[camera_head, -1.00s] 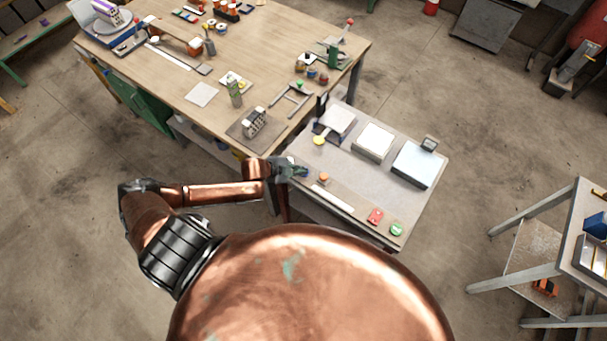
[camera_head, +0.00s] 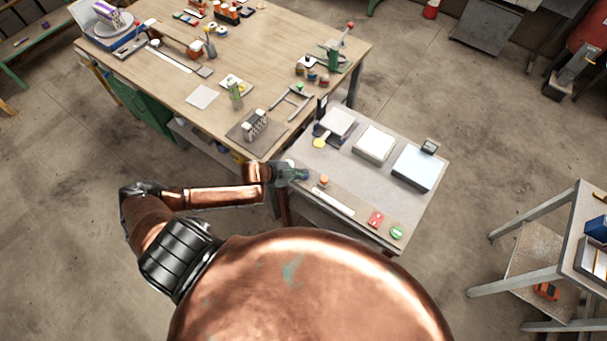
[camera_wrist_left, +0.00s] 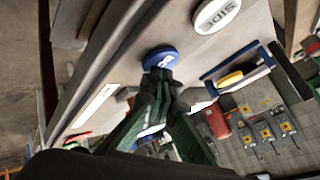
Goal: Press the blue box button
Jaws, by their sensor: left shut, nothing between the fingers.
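The blue round button (camera_wrist_left: 160,58) sits on the light panel in the left wrist view. In the head view it is a small blue spot (camera_head: 303,176) at the near left of the grey side table (camera_head: 290,153), partly hidden by the gripper. My left gripper (camera_wrist_left: 160,82) is shut and empty, its green fingers converging at the lower edge of the button. In the head view the left gripper (camera_head: 296,174) is over the table's left edge. I cannot tell whether the fingertips touch the button. My right gripper is not in view.
The big workbench (camera_head: 190,75) adjoins at the left.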

